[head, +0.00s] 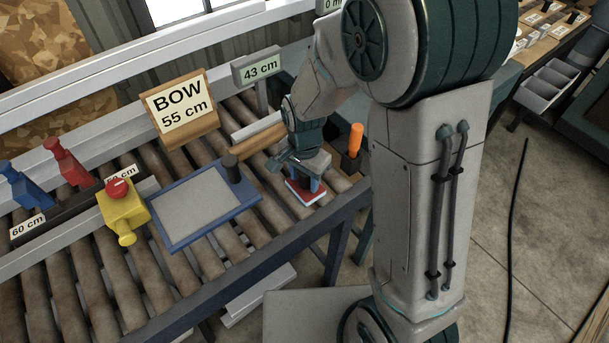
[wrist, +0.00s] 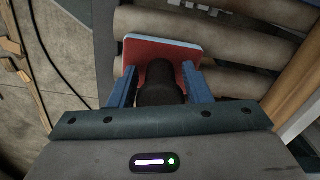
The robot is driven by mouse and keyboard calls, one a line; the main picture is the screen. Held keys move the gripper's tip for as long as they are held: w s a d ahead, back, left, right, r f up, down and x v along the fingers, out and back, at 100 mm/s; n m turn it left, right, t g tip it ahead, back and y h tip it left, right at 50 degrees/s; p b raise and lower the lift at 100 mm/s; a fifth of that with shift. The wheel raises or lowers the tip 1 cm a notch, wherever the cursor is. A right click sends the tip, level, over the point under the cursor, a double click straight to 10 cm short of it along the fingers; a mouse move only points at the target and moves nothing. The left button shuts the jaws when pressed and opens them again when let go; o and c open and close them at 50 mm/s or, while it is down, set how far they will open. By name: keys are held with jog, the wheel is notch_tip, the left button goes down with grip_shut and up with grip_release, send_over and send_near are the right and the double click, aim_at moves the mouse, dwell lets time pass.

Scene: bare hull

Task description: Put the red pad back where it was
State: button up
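The red pad (head: 307,196) has a pale edge beneath and a dark upright knob (wrist: 161,84). It appears to lie on the conveyor rollers near the front rail, right of the blue-framed grey plate (head: 196,206). In the wrist view the red pad (wrist: 177,52) fills the space beyond my fingers. My gripper (head: 306,184) is directly above the pad, pointing down. In the wrist view its blue fingers (wrist: 161,80) stand on either side of the knob, with narrow gaps between. The pad's original place is not marked in these views.
A dark block with an orange handle (head: 355,143) stands close right of the pad. A wooden roller-like bar (head: 258,139), the BOW 55 cm sign (head: 179,109) and the 43 cm sign (head: 257,67) are behind. Bare rollers lie at front left.

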jog(key=shift+o, duration=0.2)
jog(key=shift+r, duration=0.15)
notch_tip(320, 180, up, 12)
jog(key=shift+r, duration=0.1)
jog(key=s+d+r+n+t, duration=0.3)
jog(key=s+d+n, duration=0.5)
jog(key=s+d, duration=0.4)
jog(key=shift+s+r, duration=0.15)
jog(key=shift+r, duration=0.5)
jog(key=shift+d, duration=0.1)
dwell(0.6)
